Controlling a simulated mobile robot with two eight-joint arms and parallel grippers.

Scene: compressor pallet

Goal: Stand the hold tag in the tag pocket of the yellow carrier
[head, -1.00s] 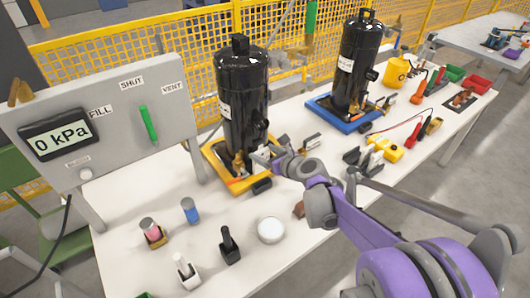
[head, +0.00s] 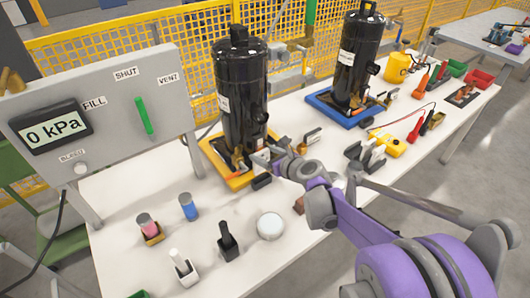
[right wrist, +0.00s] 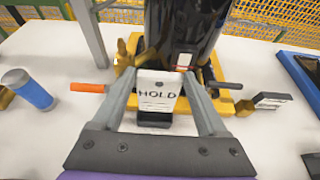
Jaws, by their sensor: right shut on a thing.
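The white hold tag (right wrist: 158,92), marked HOLD, is between the two fingers of my right gripper (right wrist: 162,75), which is shut on it. The gripper also shows in the head view (head: 262,157), at the front of the yellow carrier (head: 214,160) under the left black compressor (head: 240,100). A small black block (head: 261,182), perhaps the tag pocket, is at the carrier's front edge. In the right wrist view a black part (right wrist: 153,120) shows just below the tag. I cannot tell whether the tag is inside it. My left gripper is not in view.
A grey gauge panel (head: 150,70) reading 0 kPa stands at the left. A blue carrier (head: 345,121) with another black compressor is at the right. A blue cylinder (head: 188,207), a white round lid (head: 270,226) and a black holder (head: 228,243) stand in front.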

